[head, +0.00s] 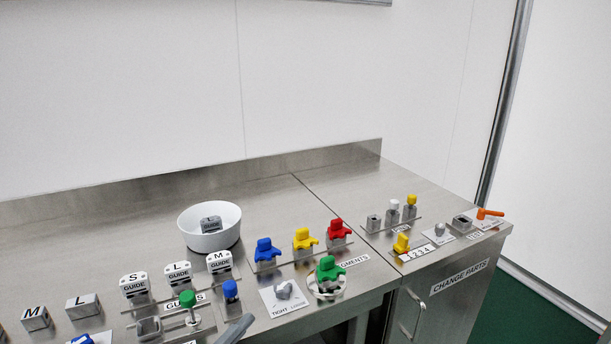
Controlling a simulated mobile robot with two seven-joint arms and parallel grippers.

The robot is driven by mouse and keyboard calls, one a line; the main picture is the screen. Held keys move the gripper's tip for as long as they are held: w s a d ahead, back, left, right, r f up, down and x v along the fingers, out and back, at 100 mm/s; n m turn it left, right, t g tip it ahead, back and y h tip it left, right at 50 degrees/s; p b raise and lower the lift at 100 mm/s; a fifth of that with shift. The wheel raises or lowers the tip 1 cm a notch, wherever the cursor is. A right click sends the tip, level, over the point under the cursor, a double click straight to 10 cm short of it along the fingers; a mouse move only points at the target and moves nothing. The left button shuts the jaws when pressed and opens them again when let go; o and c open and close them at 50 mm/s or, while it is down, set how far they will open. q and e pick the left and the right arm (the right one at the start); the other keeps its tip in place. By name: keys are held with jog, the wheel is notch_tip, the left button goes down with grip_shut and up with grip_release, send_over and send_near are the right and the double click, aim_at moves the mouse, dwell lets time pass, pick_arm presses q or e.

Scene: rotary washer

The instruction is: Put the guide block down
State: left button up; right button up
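Several white guide blocks stand in a row on the steel bench: one marked S (134,285), one marked L (178,274) and one marked M (219,263). Which one the task means cannot be told from this view. Neither of my grippers shows in the head view, so what they hold is not seen.
A white bowl (209,241) holding a grey block marked L (211,223) stands behind the guides. Blue (264,249), yellow (304,238) and red (337,229) parts stand to the right. A grey bar (235,330) enters at the bottom. The bench's back is mostly clear.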

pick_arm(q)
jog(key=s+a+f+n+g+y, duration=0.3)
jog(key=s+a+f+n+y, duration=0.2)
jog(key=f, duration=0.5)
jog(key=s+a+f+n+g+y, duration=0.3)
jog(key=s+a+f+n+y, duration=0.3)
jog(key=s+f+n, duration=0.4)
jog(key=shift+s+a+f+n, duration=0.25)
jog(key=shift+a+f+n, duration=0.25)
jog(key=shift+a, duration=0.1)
